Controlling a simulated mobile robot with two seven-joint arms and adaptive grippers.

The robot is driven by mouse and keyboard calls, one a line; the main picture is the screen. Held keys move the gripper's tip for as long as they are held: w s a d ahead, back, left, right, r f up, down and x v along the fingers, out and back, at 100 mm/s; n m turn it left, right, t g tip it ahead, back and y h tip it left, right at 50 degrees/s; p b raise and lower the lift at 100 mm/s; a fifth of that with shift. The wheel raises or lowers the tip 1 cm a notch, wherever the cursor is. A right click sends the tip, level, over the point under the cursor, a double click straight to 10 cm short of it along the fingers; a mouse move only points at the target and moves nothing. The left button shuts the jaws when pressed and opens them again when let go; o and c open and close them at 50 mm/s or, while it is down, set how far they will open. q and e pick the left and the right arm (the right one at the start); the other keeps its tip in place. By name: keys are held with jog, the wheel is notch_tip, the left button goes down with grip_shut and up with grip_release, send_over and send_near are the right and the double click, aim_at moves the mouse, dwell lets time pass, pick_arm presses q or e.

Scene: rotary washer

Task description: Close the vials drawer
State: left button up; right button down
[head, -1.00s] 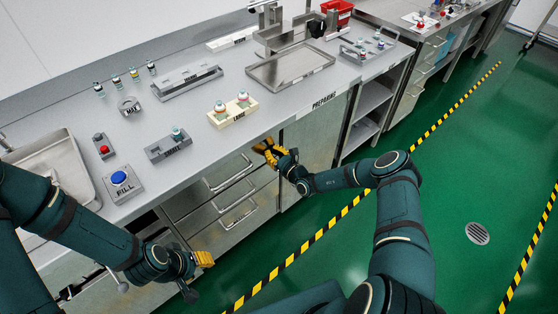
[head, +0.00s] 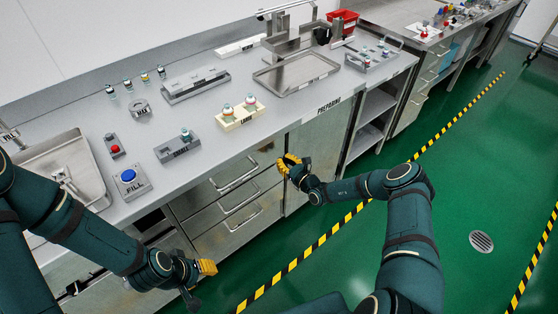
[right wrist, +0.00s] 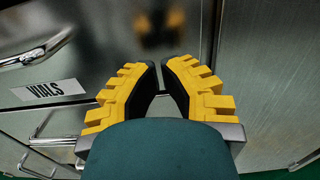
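The vials drawer (right wrist: 95,40) has a metallic front with a bar handle (right wrist: 35,50) and a "VIALS" label. In the head view it is the top drawer (head: 250,167) under the counter. It looks about flush with the cabinet, but I cannot tell if a small gap is left. My right gripper (right wrist: 159,68) points at the right part of this front, with its yellow fingers close together and nothing between them. In the head view my right gripper (head: 290,162) is just right of the drawer handle. My left gripper (head: 206,267) hangs low at the left, away from this drawer.
The counter above holds a blue FILL button (head: 128,176), a beige rack (head: 242,115) and a metal tray (head: 297,73). Other drawers with bar handles (head: 240,200) lie below. A cabinet panel (right wrist: 265,70) is to the right. The green floor is open.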

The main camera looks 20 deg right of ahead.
jog(key=p+v, duration=0.1)
jog(key=v, duration=0.9)
jog(key=shift+p, duration=0.3)
jog(key=shift+s+a, duration=0.1)
jog(key=shift+s, duration=0.05)
jog(key=s+a+n+g+y, duration=0.2)
jog(key=a+n+g+y, duration=0.15)
jog(key=a, duration=0.25)
jog(key=s+a+n+g+y, duration=0.2)
jog(key=s+a+n+g, duration=0.15)
jog(key=a, duration=0.35)
jog(key=s+a+n+g+h, duration=0.1)
jog(key=s+a+n+g, duration=0.6)
jog(key=s+n+g, duration=0.4)
jog(key=s+d+r+n+t+h, duration=0.1)
jog(key=s+r+n+t+h, duration=0.2)
jog(key=n, duration=0.9)
jog(key=s+r+h, duration=0.3)
jog(key=s+h, duration=0.1)
jog(key=shift+d+r, duration=0.25)
jog(key=shift+r, duration=0.05)
jog(key=shift+s, duration=0.1)
